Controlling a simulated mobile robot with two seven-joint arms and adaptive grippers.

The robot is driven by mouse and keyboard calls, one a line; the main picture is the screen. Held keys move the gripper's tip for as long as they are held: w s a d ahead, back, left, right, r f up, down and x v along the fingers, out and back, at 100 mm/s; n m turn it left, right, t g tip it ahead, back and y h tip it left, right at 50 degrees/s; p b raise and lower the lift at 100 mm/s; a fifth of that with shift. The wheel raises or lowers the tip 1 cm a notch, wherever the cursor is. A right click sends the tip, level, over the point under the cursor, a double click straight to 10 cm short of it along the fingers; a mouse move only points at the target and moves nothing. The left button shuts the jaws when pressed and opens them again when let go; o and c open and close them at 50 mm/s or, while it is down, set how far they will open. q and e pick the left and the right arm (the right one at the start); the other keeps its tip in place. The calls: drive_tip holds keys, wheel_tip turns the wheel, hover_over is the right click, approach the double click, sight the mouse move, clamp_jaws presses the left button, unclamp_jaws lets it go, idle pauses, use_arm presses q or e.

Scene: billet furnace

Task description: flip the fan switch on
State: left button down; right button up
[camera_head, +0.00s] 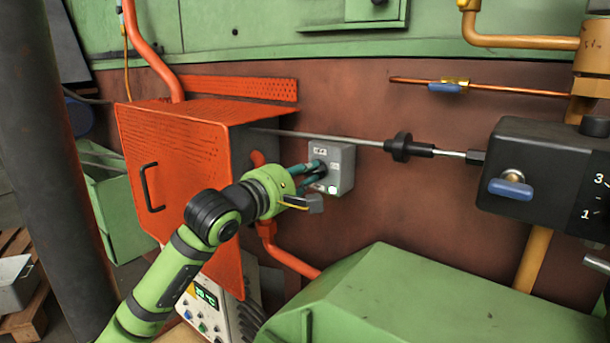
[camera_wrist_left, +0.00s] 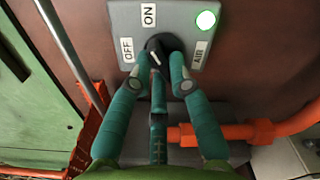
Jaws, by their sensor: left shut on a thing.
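The fan switch is a dark rotary knob (camera_wrist_left: 160,46) on a grey switch box (camera_head: 343,156) fixed to the brown wall. In the left wrist view the box face (camera_wrist_left: 178,12) carries the labels OFF, ON and AIR and a bright green lamp (camera_wrist_left: 206,20). My left gripper (camera_head: 318,172) reaches the front of the box. In the left wrist view its teal fingers (camera_wrist_left: 158,72) are shut on the knob, one at each side. A pale mark shows on the knob; I cannot tell surely which label it points at. My right gripper is not in view.
An orange metal box (camera_head: 170,155) with a black handle stands left of the switch. A thin rod (camera_head: 330,138) with a black collar (camera_head: 402,147) runs just above it. A green housing (camera_head: 430,305) lies below right, and a dark valve block (camera_head: 540,165) is at the right.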

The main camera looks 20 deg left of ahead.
use_arm(q)
drive_tip(key=c, duration=1.1)
unclamp_jaws()
drive_tip(key=shift+c, duration=0.2)
drive_tip(key=shift+s, duration=0.1)
drive_tip(key=v, duration=1.2)
